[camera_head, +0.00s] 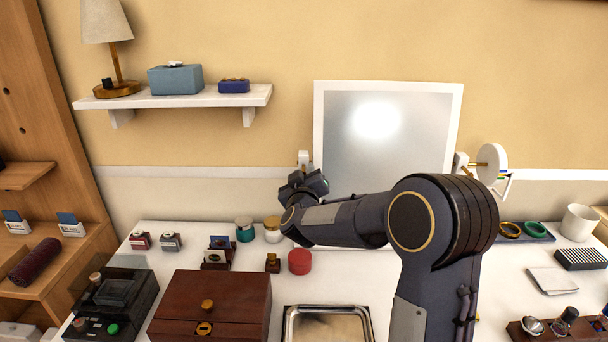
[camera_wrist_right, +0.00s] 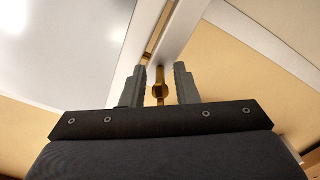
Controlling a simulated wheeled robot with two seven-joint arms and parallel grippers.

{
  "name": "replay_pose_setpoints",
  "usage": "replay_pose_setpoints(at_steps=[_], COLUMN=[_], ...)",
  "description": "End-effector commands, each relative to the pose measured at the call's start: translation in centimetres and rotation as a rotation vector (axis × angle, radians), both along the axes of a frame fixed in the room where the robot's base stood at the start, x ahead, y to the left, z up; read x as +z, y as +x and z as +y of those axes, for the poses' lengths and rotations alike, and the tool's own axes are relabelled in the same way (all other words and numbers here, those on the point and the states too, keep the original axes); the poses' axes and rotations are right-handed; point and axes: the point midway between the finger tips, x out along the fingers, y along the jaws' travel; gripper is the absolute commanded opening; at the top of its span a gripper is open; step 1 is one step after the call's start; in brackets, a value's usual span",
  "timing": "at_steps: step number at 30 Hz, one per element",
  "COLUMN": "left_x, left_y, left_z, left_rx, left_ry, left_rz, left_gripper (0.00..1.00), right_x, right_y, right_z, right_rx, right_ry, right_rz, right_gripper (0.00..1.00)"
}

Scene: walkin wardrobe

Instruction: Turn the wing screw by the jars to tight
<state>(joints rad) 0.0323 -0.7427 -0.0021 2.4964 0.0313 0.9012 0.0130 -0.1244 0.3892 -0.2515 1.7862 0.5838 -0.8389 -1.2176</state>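The brass wing screw (camera_wrist_right: 160,91) is on the white post beside the left edge of the mirror, above the jars; its mount (camera_head: 304,157) shows in the head view. My right gripper (camera_wrist_right: 161,85) is open, with one finger on each side of the screw and a small gap visible to each. In the head view my right gripper (camera_head: 304,177) reaches up just below the mount, and its fingers largely hide the screw. The teal jar (camera_head: 245,231) and the white jar with a gold lid (camera_head: 272,232) stand below on the table. My left gripper is not in view.
The mirror (camera_head: 385,130) stands right behind my right forearm. A round white disc (camera_head: 491,163) on a brass rod is at its right side. A wooden box (camera_head: 212,308), a red round box (camera_head: 299,262) and a metal tray (camera_head: 328,309) occupy the table below.

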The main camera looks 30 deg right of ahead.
Motion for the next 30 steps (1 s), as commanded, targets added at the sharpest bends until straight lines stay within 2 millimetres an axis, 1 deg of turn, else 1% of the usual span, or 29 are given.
replay_pose_setpoints(at_steps=[3,9,20,26,30], left_x=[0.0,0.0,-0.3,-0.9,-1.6], left_y=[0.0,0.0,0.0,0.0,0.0], left_z=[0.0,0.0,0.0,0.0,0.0], left_rx=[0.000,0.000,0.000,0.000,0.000], left_ry=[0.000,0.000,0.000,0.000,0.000], left_rz=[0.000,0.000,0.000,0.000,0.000], left_gripper=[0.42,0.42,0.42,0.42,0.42], right_x=[0.0,0.0,-0.1,-0.2,-0.2], right_y=[0.0,0.0,0.0,0.0,0.0], right_z=[0.0,0.0,0.1,0.1,0.1], right_rx=[0.000,0.000,0.000,0.000,0.000], right_ry=[0.000,0.000,0.029,0.117,0.216], right_rz=[0.000,0.000,-0.019,-0.073,-0.134], right_gripper=[0.26,0.00,0.00,0.00,0.00])
